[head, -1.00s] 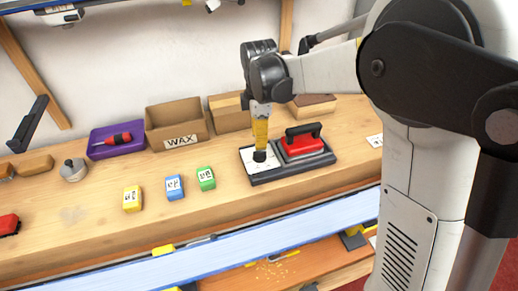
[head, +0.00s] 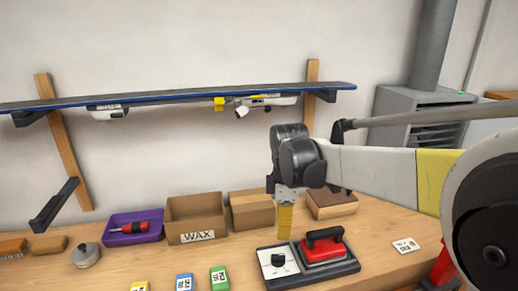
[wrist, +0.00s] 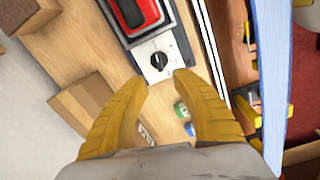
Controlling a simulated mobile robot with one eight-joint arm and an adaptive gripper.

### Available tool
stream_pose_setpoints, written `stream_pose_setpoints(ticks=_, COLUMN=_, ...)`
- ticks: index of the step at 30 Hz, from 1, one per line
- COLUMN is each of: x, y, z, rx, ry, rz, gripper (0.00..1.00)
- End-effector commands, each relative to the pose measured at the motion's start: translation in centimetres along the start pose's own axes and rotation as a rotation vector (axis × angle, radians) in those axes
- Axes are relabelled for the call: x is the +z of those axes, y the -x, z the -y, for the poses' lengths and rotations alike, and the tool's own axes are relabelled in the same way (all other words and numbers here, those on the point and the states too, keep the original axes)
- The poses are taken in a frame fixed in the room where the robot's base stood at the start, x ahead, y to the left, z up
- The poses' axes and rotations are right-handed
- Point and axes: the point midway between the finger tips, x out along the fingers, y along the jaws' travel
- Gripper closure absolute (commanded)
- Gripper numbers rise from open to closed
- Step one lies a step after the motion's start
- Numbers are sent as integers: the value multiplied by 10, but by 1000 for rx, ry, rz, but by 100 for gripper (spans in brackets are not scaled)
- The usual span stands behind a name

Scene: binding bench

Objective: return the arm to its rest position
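My gripper (head: 285,232) hangs above the bench, pointing down, with its yellow fingers just over the iron's dark base unit. In the wrist view the two yellow fingers (wrist: 160,82) are spread apart with nothing between them. A black dial (head: 278,260) on a white plate lies below the fingertips, apart from them; it also shows in the wrist view (wrist: 158,60). The red iron (head: 323,247) rests on the dark base beside the dial, and it shows at the top of the wrist view (wrist: 138,12).
Green (head: 219,279) and blue (head: 184,282) wax blocks lie in front. Open air surrounds the gripper.

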Motion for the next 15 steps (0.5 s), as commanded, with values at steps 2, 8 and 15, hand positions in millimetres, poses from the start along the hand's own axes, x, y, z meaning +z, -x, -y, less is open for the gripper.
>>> stream_pose_setpoints(ticks=2, x=14, y=11, z=16, rx=43, ry=-114, rz=-12, gripper=68)
stream_pose_setpoints(ticks=8, x=54, y=34, z=72, rx=193, ry=-538, rz=-89, gripper=68)
stream_pose_setpoints(ticks=15, x=94, y=30, z=142, rx=351, ry=-1050, rz=-254, gripper=68)
